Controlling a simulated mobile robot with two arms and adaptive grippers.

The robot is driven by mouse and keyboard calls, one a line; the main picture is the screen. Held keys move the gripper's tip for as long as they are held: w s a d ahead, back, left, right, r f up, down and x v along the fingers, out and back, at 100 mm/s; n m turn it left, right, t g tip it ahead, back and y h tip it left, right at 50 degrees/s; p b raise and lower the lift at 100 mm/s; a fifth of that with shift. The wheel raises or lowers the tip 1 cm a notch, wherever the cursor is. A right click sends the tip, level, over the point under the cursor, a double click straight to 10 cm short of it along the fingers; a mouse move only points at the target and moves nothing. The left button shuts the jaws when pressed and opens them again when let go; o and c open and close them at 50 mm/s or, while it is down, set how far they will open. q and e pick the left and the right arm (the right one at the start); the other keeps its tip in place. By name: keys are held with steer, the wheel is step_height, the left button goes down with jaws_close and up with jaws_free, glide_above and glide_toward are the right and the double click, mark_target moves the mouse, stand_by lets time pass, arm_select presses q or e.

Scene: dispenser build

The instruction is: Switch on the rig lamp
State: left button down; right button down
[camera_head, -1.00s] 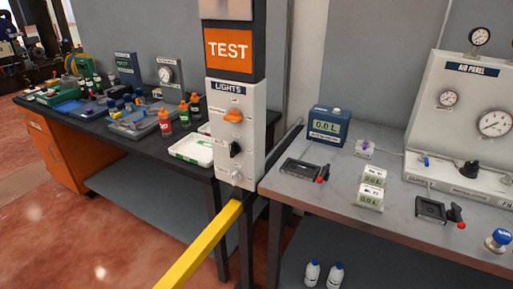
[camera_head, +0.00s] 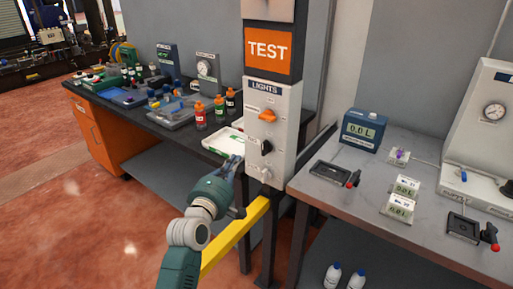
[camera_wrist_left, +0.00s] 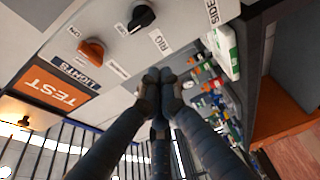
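The LIGHTS panel (camera_head: 285,165) is a pale upright box under an orange TEST sign. It carries an orange knob (camera_head: 267,115), a black knob (camera_head: 266,147) below it and a pale knob (camera_head: 266,173) lowest. My left gripper (camera_head: 234,160) is left of the panel, apart from the knobs. Its fingertips (camera_wrist_left: 158,75) are together with nothing between them. My right gripper is out of view.
A yellow bar (camera_head: 235,237) runs below the panel, behind my left arm. A black bench with bottles and a white tray (camera_head: 222,142) stands left. A grey bench (camera_head: 380,225) with meters stands right.

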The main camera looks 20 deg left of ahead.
mark_target(265, 148)
arm_select(q)
steer(key=shift+r, duration=0.15)
steer(key=w+d+p, duration=0.1)
steer(key=w, duration=0.2)
steer(key=w+d+p, duration=0.1)
steer(key=w, duration=0.2)
steer(key=w+d+p, duration=0.1)
steer(key=w, duration=0.1)
steer(key=shift+w+d, duration=0.25)
steer(key=shift+w, duration=0.15)
steer(key=shift+s+d, duration=0.1)
steer(key=shift+d, duration=0.1)
